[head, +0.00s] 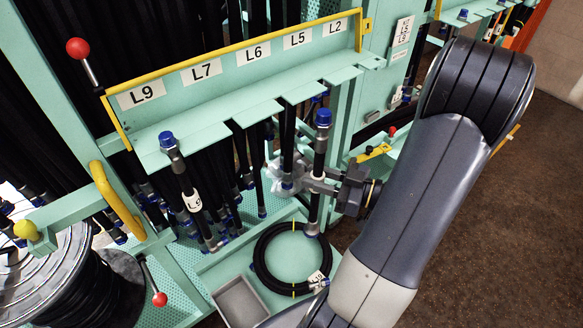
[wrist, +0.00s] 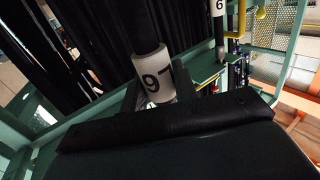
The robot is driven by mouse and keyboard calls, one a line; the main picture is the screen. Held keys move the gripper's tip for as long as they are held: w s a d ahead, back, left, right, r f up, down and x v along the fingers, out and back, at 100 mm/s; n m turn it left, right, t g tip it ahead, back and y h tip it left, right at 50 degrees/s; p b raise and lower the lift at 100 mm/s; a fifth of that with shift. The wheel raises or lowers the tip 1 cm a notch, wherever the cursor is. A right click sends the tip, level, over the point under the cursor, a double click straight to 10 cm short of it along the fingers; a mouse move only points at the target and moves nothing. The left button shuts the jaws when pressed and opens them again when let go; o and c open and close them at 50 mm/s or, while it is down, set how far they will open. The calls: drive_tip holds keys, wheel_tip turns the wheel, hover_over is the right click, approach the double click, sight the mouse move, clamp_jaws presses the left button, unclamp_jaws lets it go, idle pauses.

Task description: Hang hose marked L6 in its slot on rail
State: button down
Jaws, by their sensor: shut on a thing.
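My gripper (head: 316,184) is shut on an upright black hose with a blue cap (head: 323,120), in front of the rail. The hose's white label shows in the wrist view (wrist: 153,80); it reads as an upside-down L6. The mint rail (head: 250,95) carries labels L9, L7, L6 (head: 253,52), L5 and L2 above notches in its shelf. The held hose is apart from the L6 slot, in front of and to the right of it, with its cap below the shelf edge in the picture. Its lower part hangs towards the tray.
A hose labelled L9 (head: 192,201) hangs at the left end of the rail. Other hoses hang behind the shelf. A coiled hose (head: 258,268) lies on the mint tray below, beside a grey bin (head: 240,303). Red-knobbed levers (head: 78,48) and a yellow handle (head: 117,202) stand at left.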

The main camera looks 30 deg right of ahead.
drive_tip(key=shift+w+a, duration=0.2)
drive_tip(key=shift+w, duration=0.1)
drive_tip(key=w+a, duration=0.2)
drive_tip(key=w, duration=1)
drive_tip(key=shift+w+a+f, duration=0.15)
drive_tip(key=shift+f, duration=0.15)
idle(0.9)
idle(0.4)
drive_tip(key=c, duration=1)
unclamp_jaws()
drive_tip(key=shift+c, duration=0.2)
drive_tip(key=b+v, duration=0.2)
drive_tip(key=v, duration=0.8)
drive_tip(key=shift+s+d+b, duration=0.25)
drive_tip(key=shift+s+b, duration=0.05)
drive_tip(key=shift+b, duration=0.05)
drive_tip(key=shift+w+a, duration=0.1)
